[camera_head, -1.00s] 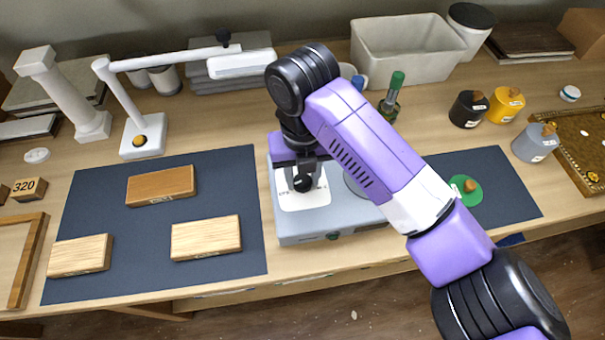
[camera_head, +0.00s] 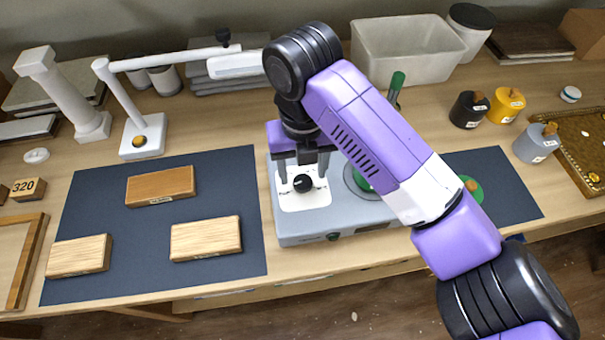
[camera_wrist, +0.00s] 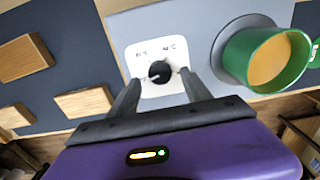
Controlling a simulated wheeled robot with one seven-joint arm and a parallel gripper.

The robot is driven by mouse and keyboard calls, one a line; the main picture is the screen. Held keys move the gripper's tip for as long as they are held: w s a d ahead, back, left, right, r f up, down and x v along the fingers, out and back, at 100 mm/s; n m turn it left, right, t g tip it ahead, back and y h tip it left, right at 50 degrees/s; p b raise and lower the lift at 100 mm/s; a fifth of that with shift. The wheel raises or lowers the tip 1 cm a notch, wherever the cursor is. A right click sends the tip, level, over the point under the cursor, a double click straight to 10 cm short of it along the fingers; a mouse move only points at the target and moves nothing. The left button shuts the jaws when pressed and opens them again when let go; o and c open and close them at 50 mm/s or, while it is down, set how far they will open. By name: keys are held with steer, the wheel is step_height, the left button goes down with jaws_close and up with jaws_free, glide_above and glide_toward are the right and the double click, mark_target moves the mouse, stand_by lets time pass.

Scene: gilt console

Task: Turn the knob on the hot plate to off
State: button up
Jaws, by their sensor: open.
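The hot plate (camera_head: 347,226) is a grey box on the bench, with a white dial panel and a black round knob (camera_head: 303,183) on its top left. In the wrist view the knob (camera_wrist: 160,72) sits between the two fingers, with a pale pointer line toward its lower right; the small panel markings are hard to read. My gripper (camera_head: 303,168) points down over the panel, open, one finger on each side of the knob. I cannot tell whether the fingers touch it. A green pot with orange contents (camera_wrist: 268,58) stands on the round heating plate, partly hidden by my arm in the head view.
Wooden blocks (camera_head: 206,238) lie on a dark mat left of the hot plate. A white lamp (camera_head: 142,137) reaches over behind. A green-capped bottle (camera_head: 396,88), a white bin (camera_head: 405,55) and several jars (camera_head: 468,110) stand behind and right.

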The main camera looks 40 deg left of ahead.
mark_target(303, 181)
steer(key=shift+r, duration=2.55)
